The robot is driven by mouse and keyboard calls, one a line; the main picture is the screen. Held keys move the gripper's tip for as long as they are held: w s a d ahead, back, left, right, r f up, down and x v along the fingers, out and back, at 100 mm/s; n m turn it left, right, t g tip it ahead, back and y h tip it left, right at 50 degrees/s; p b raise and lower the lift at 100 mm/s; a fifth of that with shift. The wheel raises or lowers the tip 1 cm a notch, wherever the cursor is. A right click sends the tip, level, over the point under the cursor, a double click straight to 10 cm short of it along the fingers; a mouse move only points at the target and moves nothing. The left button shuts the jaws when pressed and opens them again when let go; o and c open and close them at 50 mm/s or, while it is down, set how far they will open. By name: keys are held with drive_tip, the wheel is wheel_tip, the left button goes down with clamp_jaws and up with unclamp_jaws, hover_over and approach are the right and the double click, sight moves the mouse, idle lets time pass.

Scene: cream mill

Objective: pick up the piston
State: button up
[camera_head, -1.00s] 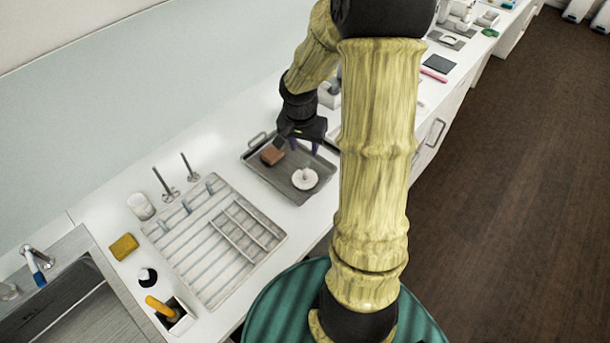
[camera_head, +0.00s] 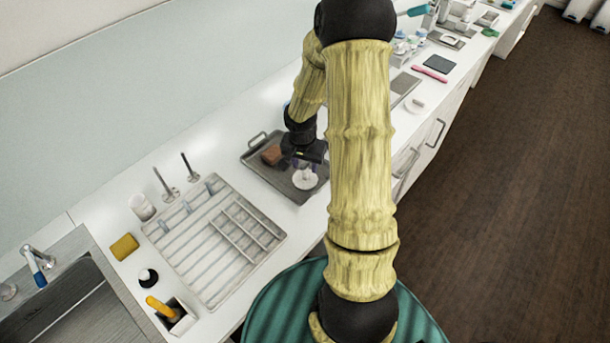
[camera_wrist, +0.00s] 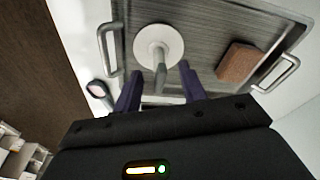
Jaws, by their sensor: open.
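The piston (camera_head: 305,180) is a white disc with a thin upright rod. It stands on the grey metal tray (camera_head: 264,176), near its front right. In the wrist view the piston's disc (camera_wrist: 150,42) is ahead of the fingers, and its rod points back between them. My gripper (camera_head: 302,164) is above the piston. In the wrist view my gripper (camera_wrist: 160,88) is open, with its two dark purple fingers on either side of the rod end. I cannot tell whether either finger touches the rod.
A brown block (camera_head: 272,154) lies on the tray, also seen in the wrist view (camera_wrist: 239,62). A white slatted rack (camera_head: 215,240) stands left of the tray. A yellow sponge (camera_head: 124,246) and a sink (camera_head: 70,310) are farther left. Several items line the counter beyond my arm.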

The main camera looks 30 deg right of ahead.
sight(305, 171)
drive_tip(key=f, duration=0.4)
drive_tip(key=shift+w+d, duration=0.1)
drive_tip(key=shift+w, duration=0.2)
drive_tip(key=shift+s, duration=0.15)
clamp_jaws()
drive_tip(key=shift+d, duration=0.1)
